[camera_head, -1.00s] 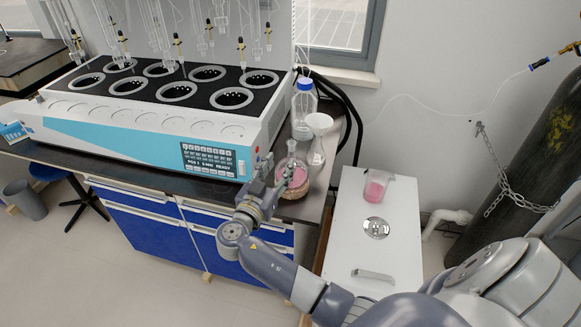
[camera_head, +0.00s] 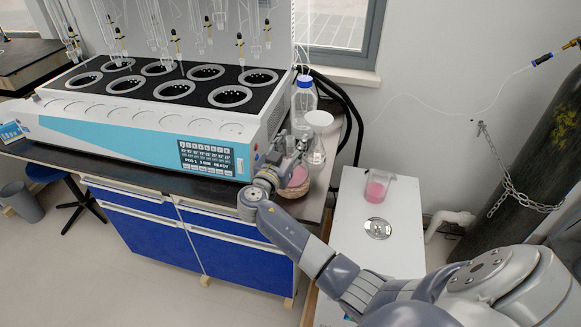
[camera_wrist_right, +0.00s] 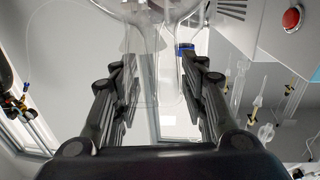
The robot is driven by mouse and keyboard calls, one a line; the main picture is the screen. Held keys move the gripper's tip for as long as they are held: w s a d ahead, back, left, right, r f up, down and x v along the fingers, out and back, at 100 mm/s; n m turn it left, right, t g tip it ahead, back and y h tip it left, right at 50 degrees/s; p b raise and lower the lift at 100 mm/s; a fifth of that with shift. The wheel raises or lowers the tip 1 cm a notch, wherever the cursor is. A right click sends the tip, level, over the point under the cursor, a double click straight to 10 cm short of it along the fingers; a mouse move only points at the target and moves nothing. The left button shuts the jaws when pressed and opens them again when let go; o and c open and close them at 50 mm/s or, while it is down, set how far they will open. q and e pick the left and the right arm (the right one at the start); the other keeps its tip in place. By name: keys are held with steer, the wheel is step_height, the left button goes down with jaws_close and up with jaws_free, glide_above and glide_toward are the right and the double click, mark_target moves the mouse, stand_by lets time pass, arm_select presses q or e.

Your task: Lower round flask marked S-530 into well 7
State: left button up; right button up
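The round flask (camera_head: 298,177) holds pink liquid and sits low on a tan ring (camera_head: 293,191) at the bench's right end. No S-530 mark is legible. My right gripper (camera_head: 288,147) is at the flask's neck, partly hiding it. In the right wrist view, my gripper's two black fingers (camera_wrist_right: 160,90) stand apart on either side of clear glass (camera_wrist_right: 146,75); a firm grip is not visible. The heating unit (camera_head: 150,135) has two rows of round wells, all seemingly empty; no well numbers are readable. My left gripper is out of view.
A blue-capped bottle (camera_head: 304,100) and a clear glass vessel (camera_head: 317,155) stand close behind the flask. Glassware (camera_head: 175,45) hangs above the wells. A beaker of pink liquid (camera_head: 377,188) stands on the white cabinet (camera_head: 350,225) at right.

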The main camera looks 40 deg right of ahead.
mark_target(291, 135)
jaws_close()
steer(key=shift+r, duration=0.15)
steer(key=shift+r, duration=1.5)
steer(key=shift+f, duration=0.1)
